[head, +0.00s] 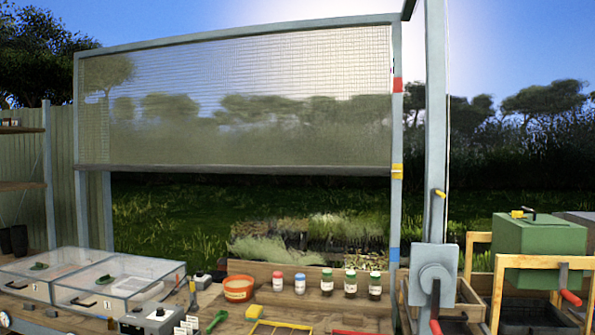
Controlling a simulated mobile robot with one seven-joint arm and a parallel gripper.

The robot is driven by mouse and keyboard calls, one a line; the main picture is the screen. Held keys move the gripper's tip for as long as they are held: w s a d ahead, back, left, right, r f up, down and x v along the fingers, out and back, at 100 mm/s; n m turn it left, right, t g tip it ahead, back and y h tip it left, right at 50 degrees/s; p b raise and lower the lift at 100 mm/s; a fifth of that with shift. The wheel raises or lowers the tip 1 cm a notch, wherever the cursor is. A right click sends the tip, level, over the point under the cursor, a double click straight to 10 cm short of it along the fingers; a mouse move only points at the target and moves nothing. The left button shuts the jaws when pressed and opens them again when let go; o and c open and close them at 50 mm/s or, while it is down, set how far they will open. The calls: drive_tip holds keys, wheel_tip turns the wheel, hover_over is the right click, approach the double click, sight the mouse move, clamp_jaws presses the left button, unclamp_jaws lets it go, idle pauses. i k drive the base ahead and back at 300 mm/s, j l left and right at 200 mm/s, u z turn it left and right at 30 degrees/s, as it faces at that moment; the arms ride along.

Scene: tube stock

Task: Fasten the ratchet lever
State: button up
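A grey winch box (433,275) with a round plate is fixed to the tall grey post (436,120) right of centre. A crank with a red handle (435,325) hangs down from it, its lower end at the picture's bottom edge. A small yellow lever (440,194) sticks out from the post above the box, tilted. It looks like the ratchet lever, but I cannot tell whether it is engaged. A mesh screen (235,100) hangs partly down in a grey frame; its bottom bar is level with the yellow mark (397,171) on the right upright. My gripper is not in view.
The bench holds clear-lidded boxes (115,280), an orange pot (238,288), several lidded jars (327,282), a green scoop (216,320) and a yellow frame (280,328).

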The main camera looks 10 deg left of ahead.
sight(435, 191)
drive_tip(key=u, duration=0.55)
drive_tip(key=i+l, duration=0.15)
drive_tip(key=l, duration=0.2)
drive_tip(key=i+l+z, duration=0.1)
drive_tip(key=l, duration=0.3)
drive_tip(key=i+l, duration=0.2)
drive_tip(key=l, duration=0.15)
drive_tip(key=i+l, duration=0.2)
drive_tip(key=l, duration=0.15)
drive_tip(key=z, duration=0.05)
